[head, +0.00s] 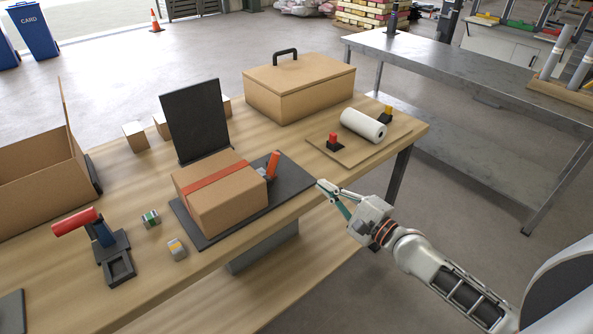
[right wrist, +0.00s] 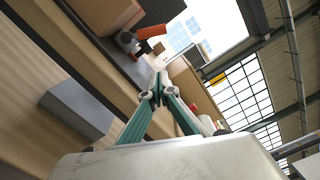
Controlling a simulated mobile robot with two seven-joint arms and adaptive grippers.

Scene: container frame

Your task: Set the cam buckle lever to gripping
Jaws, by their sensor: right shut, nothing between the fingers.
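The cam buckle lever (head: 272,165) is a red-orange piece standing tilted on a grey buckle at the right end of a brown cardboard box (head: 222,199). A red strap (head: 217,177) runs across the box top to the buckle. In the right wrist view the lever (right wrist: 151,32) shows beyond my fingertips. My right gripper (head: 320,185) is shut and empty by the table's front edge, right of the lever and apart from it; its fingers (right wrist: 158,84) meet in the wrist view. My left gripper is not in view.
The box rests on a dark mat (head: 296,180) with an upright dark panel (head: 195,120) behind. A tape dispenser (head: 104,250) and small blocks lie left. A board (head: 336,152) with a white roll (head: 363,125) is at right. A lidded carton (head: 298,88) stands behind.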

